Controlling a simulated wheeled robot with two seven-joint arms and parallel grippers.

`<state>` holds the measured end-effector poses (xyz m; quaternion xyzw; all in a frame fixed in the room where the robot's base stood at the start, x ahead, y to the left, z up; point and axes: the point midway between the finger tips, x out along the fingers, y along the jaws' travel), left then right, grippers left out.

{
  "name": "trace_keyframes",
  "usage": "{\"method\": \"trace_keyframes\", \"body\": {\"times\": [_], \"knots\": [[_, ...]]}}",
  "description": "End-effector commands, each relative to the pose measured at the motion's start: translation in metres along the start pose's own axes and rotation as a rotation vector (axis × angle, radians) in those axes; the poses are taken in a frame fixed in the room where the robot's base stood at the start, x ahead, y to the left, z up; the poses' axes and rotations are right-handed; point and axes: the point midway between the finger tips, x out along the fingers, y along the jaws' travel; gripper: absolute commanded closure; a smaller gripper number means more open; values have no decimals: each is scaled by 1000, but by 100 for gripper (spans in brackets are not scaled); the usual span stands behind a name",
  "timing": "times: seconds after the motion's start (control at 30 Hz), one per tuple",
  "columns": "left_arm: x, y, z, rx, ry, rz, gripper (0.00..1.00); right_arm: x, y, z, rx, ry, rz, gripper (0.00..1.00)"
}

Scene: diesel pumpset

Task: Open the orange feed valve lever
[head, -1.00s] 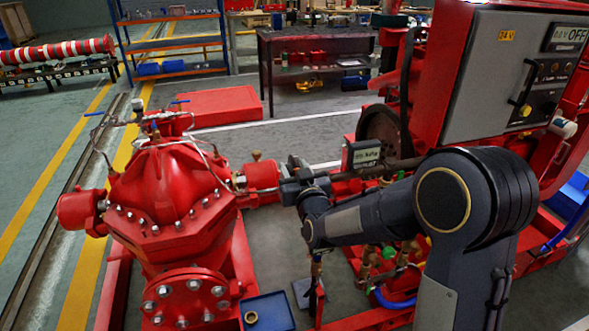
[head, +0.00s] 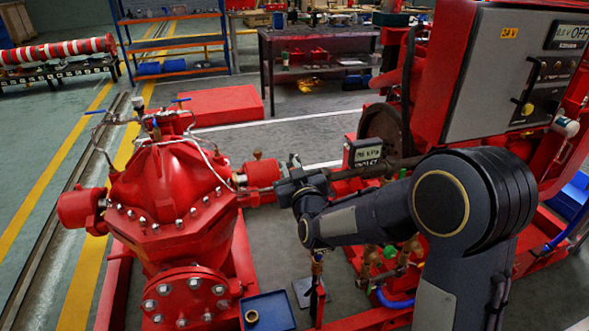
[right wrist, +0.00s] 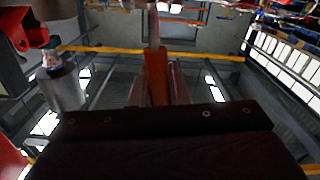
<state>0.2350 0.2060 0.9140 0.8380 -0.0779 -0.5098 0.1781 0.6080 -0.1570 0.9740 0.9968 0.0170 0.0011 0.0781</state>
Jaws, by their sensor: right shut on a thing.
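The orange lever (right wrist: 156,70) stands upright in the middle of the right wrist view. The two fingers of my right gripper (right wrist: 154,88) are on either side of it, closed on it. In the head view my right gripper (head: 278,187) points left, beside the large red pump (head: 172,195) and just in front of a small red cylinder. The lever cannot be made out there, as the gripper and arm cover that spot. My left gripper is not in view.
A small pressure display (head: 363,153) stands close behind my right arm. The grey control panel (head: 495,80) rises at the right. A blue tray (head: 278,312) with a brass ring (head: 251,316) lies in front.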

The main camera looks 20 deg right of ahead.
Motion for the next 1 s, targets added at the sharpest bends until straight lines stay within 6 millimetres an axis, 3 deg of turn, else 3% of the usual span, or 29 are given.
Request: {"method": "trace_keyframes", "body": {"times": [0.57,1.0], "knots": [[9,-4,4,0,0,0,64,0,-41,11,-534,2,-4,100],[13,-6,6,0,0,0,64,0,-64,33,-954,2,-3,100]]}}
